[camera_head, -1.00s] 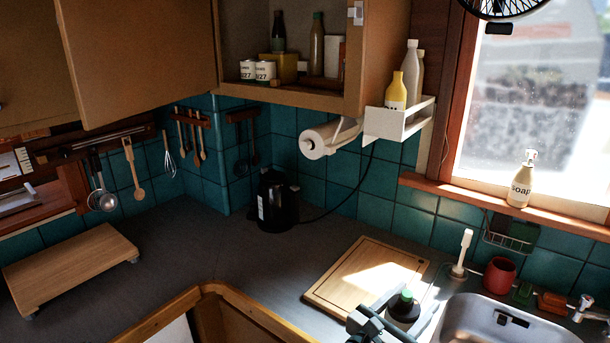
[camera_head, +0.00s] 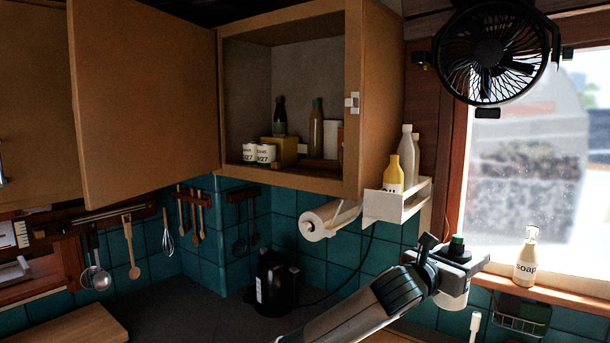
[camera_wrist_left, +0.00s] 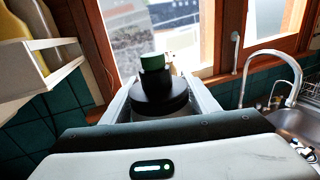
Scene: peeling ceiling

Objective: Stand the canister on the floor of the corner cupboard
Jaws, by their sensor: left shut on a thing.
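The canister (camera_head: 452,297) has a pale body, a black shoulder and a green cap. My left gripper (camera_head: 458,262) is shut on it and holds it upright in the air, in front of the window and below right of the cupboard. In the left wrist view, the canister's black top and green cap (camera_wrist_left: 153,85) stand between the fingers; its lower part is hidden. The corner cupboard (camera_head: 246,110) is open at the upper middle, its door (camera_head: 145,105) swung to the left. My right gripper is not in view.
On the cupboard floor are two white tins (camera_head: 257,154), a yellow box (camera_head: 281,150), bottles (camera_head: 316,128) and a pale box. Its front left floor looks clear. A white side rack (camera_head: 400,206) with bottles, a paper roll (camera_head: 328,219) and a fan (camera_head: 497,52) are nearby.

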